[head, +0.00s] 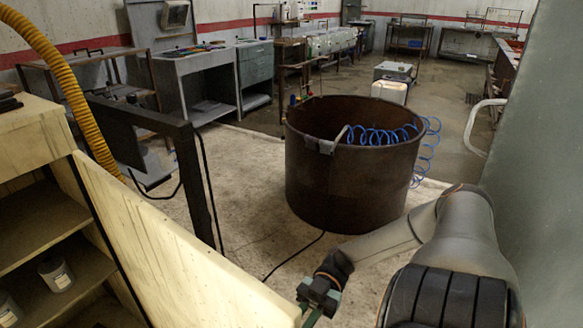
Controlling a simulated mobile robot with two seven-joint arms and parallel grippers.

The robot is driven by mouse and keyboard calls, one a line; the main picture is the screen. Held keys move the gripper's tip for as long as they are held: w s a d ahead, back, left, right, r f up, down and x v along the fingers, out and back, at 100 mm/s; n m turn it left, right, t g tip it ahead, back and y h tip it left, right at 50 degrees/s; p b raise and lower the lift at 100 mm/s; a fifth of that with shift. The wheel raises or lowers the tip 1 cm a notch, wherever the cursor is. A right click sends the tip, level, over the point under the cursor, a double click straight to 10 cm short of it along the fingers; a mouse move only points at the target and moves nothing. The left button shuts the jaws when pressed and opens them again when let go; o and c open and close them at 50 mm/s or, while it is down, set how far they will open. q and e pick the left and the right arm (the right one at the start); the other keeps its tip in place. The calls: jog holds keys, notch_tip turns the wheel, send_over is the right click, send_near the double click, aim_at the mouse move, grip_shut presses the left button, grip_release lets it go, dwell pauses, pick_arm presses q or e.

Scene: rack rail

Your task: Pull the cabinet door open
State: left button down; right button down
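The cabinet (28,140) is at the left, pale cream with open shelves showing inside. Its cream door (175,250) stands swung out from the cabinet and runs down toward the bottom middle of the picture. My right arm comes in from the lower right. My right gripper (312,300) is at the door's free end, low in the picture. Its fingertips are partly cut off by the bottom edge, so its opening and any hold on the door cannot be made out. No handle is visible. My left gripper is not in view.
Cans (57,274) stand on the cabinet shelves. A dark metal frame (150,119) and a yellow hose (72,85) are behind the door. A large rusty drum (350,178) with a blue coiled hose stands beyond.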

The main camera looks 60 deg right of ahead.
jog(key=shift+f, duration=0.1)
dwell(0.3)
jog(key=c, duration=0.9)
grip_release()
pick_arm(q)
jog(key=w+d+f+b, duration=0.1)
jog(key=b, duration=0.2)
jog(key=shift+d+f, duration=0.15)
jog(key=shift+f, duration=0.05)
pick_arm(e)
jog(key=d, duration=1.2)
jog(key=shift+d, duration=0.3)
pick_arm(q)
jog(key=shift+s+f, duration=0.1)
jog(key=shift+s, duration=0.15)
